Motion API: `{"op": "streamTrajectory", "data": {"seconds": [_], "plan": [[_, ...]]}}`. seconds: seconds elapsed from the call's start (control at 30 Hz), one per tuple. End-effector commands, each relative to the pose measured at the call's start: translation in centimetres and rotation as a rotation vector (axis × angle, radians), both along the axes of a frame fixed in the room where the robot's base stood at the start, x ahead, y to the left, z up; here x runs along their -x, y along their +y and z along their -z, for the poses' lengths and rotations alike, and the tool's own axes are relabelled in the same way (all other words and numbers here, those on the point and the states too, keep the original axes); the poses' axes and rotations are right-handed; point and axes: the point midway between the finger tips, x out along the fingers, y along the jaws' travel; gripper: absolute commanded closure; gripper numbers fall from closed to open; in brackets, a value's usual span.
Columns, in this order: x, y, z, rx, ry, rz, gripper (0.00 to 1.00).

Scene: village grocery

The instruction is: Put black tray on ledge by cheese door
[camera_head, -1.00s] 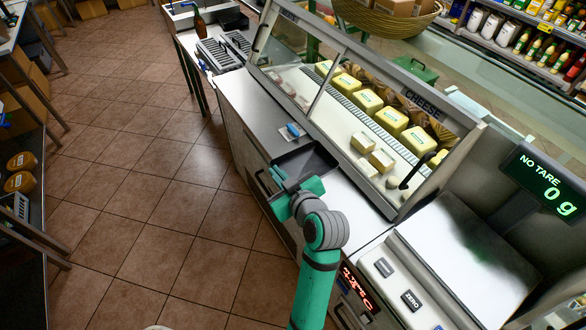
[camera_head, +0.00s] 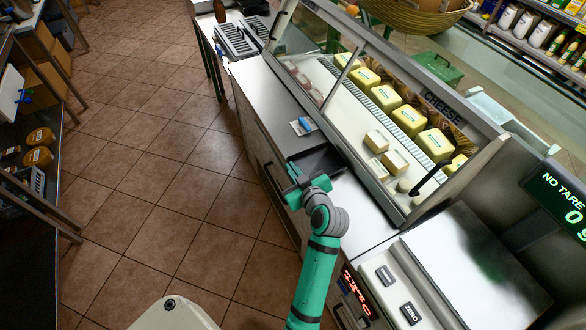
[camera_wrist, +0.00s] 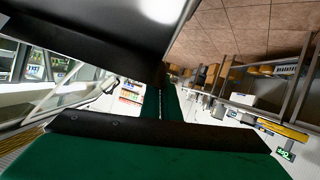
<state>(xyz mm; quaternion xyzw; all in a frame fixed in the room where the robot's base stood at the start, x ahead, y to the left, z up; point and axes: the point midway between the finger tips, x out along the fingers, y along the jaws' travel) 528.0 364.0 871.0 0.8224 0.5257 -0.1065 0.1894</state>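The black tray (camera_head: 322,160) is over the steel ledge (camera_head: 272,98) in front of the cheese case, close to the foot of the glass. My gripper (camera_head: 294,184) is at the tray's near-left side, shut on its edge as far as I can see. The head view does not show whether the tray touches the ledge. In the wrist view the dark tray (camera_wrist: 75,25) fills the upper left, next to the green gripper fingers (camera_wrist: 165,105). The cheese door (camera_head: 345,115) is sloped glass with a black handle (camera_head: 428,181).
A small blue item (camera_head: 306,124) lies on the ledge just beyond the tray. A scale (camera_head: 465,265) stands at the right. Cheeses (camera_head: 408,121) are behind the glass. Tiled floor (camera_head: 150,190) is open on the left; shelving (camera_head: 30,200) stands at the far left.

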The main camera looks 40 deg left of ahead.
Motion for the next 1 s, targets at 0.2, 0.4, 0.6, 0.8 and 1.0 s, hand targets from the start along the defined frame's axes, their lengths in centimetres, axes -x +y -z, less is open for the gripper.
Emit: {"op": "streamTrajectory", "data": {"seconds": [0.2,0.4,0.6,0.8,1.0], "plan": [[0.0,0.1,0.0,-0.001,-0.002,-0.002,1.0],[0.1,0.2,0.3,0.0,-0.001,-0.003,0.84],[0.0,0.0,0.3,0.0,-0.001,-0.001,0.79],[0.0,-0.1,-0.1,0.0,-0.002,0.001,0.79],[1.2,-2.5,-1.1,0.0,-0.002,0.004,0.79]]}}
